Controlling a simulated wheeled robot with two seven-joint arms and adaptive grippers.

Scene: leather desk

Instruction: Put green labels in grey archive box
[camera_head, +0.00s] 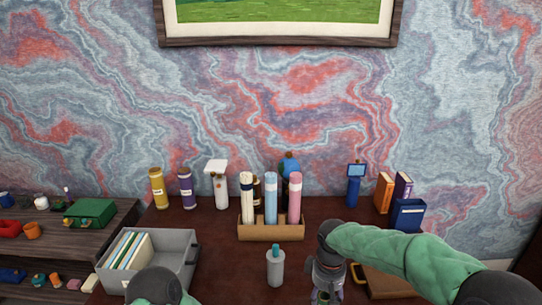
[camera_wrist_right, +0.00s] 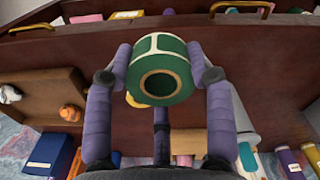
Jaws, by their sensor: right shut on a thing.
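A roll of green labels (camera_wrist_right: 161,76) with a brown core is held between the purple fingers of my right gripper (camera_wrist_right: 161,72) in the right wrist view. In the head view my right gripper (camera_head: 327,290) is over the front right of the desk; the roll is not clearly seen there. The grey archive box (camera_head: 178,262) stands open at the desk's left, with upright folders in it, well left of my right gripper. Part of my left arm shows at the bottom left, but its gripper is out of the picture.
A grey bottle with a teal top (camera_head: 275,266) stands between the box and my right gripper. A cardboard holder (camera_head: 271,232) with rolled tubes is behind it. A wooden tray (camera_wrist_right: 45,85) with small figures lies beside the right gripper.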

